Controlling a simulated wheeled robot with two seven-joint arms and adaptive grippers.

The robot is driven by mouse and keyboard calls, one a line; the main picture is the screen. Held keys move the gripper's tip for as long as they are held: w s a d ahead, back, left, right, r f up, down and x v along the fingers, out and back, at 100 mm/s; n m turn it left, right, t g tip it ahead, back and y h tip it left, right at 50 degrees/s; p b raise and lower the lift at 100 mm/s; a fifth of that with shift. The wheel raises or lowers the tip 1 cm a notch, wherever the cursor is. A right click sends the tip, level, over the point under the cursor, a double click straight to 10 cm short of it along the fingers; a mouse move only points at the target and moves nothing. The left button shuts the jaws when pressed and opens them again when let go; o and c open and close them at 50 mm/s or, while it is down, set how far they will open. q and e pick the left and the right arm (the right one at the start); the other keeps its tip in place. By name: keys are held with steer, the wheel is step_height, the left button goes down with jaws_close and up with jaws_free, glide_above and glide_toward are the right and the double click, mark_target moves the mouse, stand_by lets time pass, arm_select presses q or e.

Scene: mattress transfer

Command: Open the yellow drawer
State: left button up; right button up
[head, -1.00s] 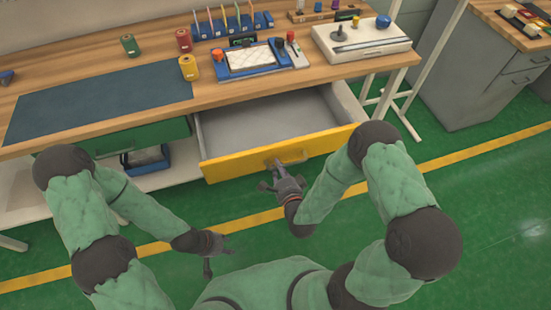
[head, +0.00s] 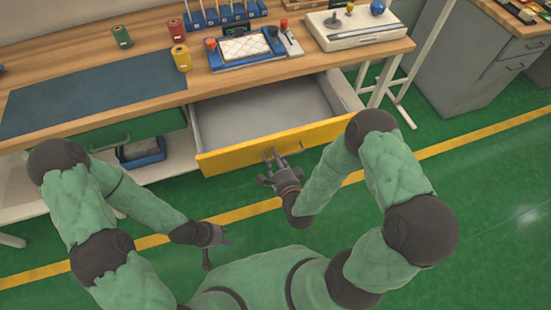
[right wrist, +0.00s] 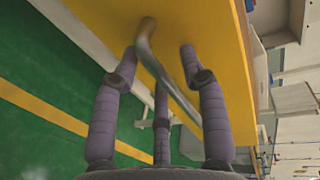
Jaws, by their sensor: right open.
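The yellow drawer (head: 230,160) under the workbench is pulled well out, and its grey inside (head: 262,112) is empty. My right gripper (head: 272,160) is at the drawer's front by its metal handle. In the right wrist view the open fingers (right wrist: 155,75) stand on both sides of the handle (right wrist: 165,75), close to the yellow front (right wrist: 215,50). I cannot tell whether any finger touches the handle. My left gripper (head: 217,250) is low at the left, over the green floor, away from the drawer, with its fingers apart.
The workbench (head: 90,65) carries a dark mat (head: 90,95), coloured spools, a blue tray with a white pad (head: 245,48) and a white box (head: 360,28). A green drawer (head: 110,135) is shut at the left. The floor in front is clear.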

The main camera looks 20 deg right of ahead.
steer(key=v, duration=0.7)
steer(key=shift+s, duration=0.2)
step_height(320, 180, down, 9)
steer(key=a+n+g+y, duration=0.2)
steer(key=n+g, duration=0.5)
steer(key=s+a+f+n+g+y+p, duration=0.1)
steer(key=s+a+f+n+g, duration=0.2)
steer(key=s+f+n+g, duration=0.3)
steer(key=s+n+g, duration=0.2)
steer(key=s, duration=0.1)
steer(key=shift+s+f, duration=0.2)
steer(key=shift+f, duration=0.1)
